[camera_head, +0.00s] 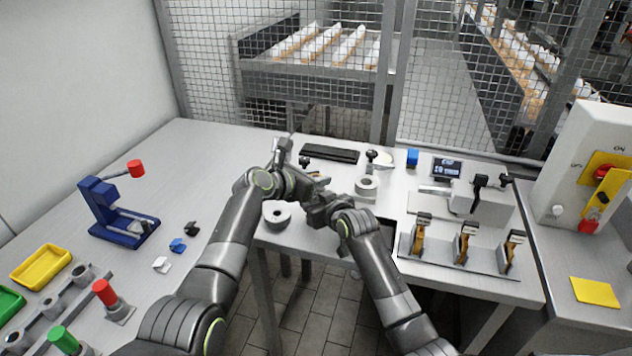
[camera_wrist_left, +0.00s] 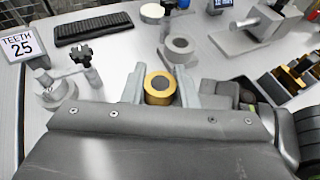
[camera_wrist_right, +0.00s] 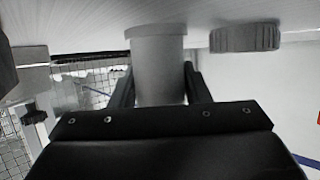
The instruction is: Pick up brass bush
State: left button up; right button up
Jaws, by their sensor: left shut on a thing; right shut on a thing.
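The brass bush (camera_wrist_left: 160,87) is a short gold ring with a dark middle. In the left wrist view it sits between the fingers of my left gripper (camera_wrist_left: 161,91), which is shut on it. In the head view my left gripper (camera_head: 321,181) is over the table and the bush cannot be made out. My right gripper (camera_wrist_right: 158,92) is shut on a pale grey flanged cylinder (camera_wrist_right: 158,58) in the right wrist view. In the head view my right gripper (camera_head: 312,203) is close beside the left one, its fingers largely hidden.
A grey ring (camera_head: 276,215) lies left of my right gripper. A keyboard (camera_head: 329,154) lies behind. A rack with several brass-coloured tools (camera_head: 463,245) stands at right.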

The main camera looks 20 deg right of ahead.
aim_at(315, 175)
pick_arm(q)
jog(key=shift+a+f, duration=0.2)
jog(key=shift+f, duration=0.3)
pick_arm(e)
jog(key=shift+r, duration=0.2)
pick_arm(q)
notch_tip(315, 175, up, 10)
jog(key=shift+w+d+r, duration=0.1)
jog(key=shift+d+r, duration=0.05)
jog(key=shift+r, duration=0.05)
grip_shut()
pick_arm(e)
jog(key=shift+w+f, duration=0.1)
jog(key=shift+f, duration=0.1)
jog(key=o, duration=1.1)
